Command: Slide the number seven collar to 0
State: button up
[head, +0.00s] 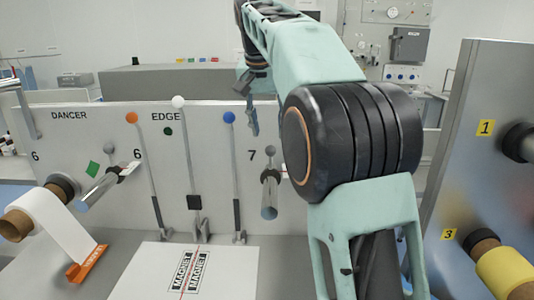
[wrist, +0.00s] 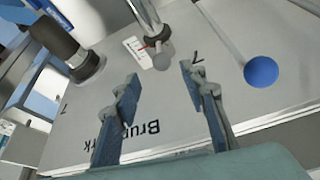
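The number seven collar (head: 270,176) is a dark ring with a grey ball knob, on a metal bar beside the "7" label on the grey panel. In the wrist view its ball knob (wrist: 163,60) shows by a white scale (wrist: 135,48) with a red mark; the scale figures are too small to read. My gripper (wrist: 160,75) is open and empty, its two blue-grey fingers apart, with the knob showing just beyond and between the tips. In the head view my gripper (head: 253,125) is above and left of the collar, partly hidden by my arm.
Levers with orange (head: 131,117), white (head: 179,102) and blue (head: 229,117) balls stand left of the collar. The blue ball (wrist: 262,71) is near my right finger in the wrist view. A dark-ended roller (wrist: 55,38) sticks out at left. A number six bar (head: 98,190) is farther left.

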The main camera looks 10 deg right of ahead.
aim_at(270, 149)
jog(key=b+x, duration=0.1)
jog(key=x, duration=0.9)
jog(key=shift+a+f, duration=0.1)
jog(key=shift+f, duration=0.3)
jog(key=shift+c, duration=0.4)
grip_shut()
